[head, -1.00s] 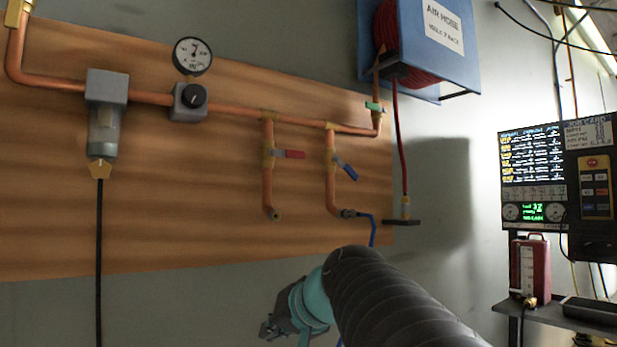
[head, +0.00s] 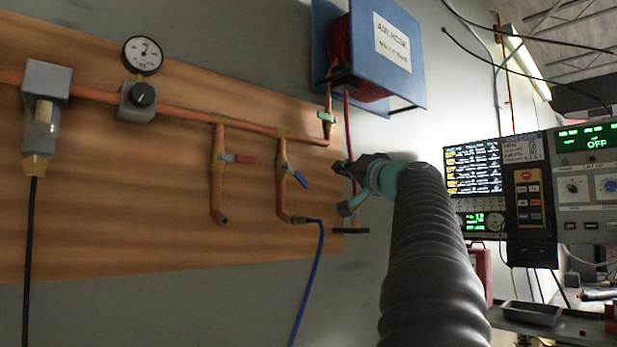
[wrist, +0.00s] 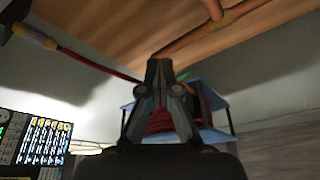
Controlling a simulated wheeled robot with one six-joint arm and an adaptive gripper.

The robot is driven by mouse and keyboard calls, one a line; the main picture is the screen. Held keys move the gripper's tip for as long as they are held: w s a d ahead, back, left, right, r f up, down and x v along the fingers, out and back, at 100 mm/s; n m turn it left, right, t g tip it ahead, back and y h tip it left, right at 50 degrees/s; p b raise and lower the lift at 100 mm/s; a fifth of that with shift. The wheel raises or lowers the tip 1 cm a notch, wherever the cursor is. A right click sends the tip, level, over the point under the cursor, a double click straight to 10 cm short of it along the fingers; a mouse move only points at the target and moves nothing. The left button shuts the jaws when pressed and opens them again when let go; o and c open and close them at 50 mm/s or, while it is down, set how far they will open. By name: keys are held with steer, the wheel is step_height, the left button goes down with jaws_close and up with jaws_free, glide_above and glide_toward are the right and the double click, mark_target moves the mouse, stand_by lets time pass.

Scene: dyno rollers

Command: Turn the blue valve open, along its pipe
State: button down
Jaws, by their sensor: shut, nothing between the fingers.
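The blue valve (head: 299,177) is on the right-hand of two vertical copper drop pipes (head: 281,192) on the wooden panel. Its blue handle slants down to the right, at an angle to its pipe. My gripper (head: 340,167) appears to the right of the blue handle in the head view, apart from it in the picture; the depth gap is hard to judge. In the wrist view my gripper (wrist: 159,64) has its fingers together with nothing between them. The blue valve cannot be made out in the wrist view.
A red-handled valve (head: 238,158) is on the neighbouring drop pipe. A green-handled valve (head: 326,117) is at the main pipe's right end. The blue hose reel (head: 398,85) is above my gripper, with its red hose (head: 346,105) hanging down. A blue hose (head: 314,265) hangs below.

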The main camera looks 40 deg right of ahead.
mark_target(296, 175)
steer(key=shift+w, duration=0.1)
steer(key=p+x, duration=0.5)
steer(key=x, duration=0.5)
steer(key=a+f+b, duration=0.2)
steer(key=f, duration=0.1)
steer(key=shift+a+f+b, duration=0.1)
steer(key=shift+a+b, duration=0.2)
steer(key=shift+s, duration=0.3)
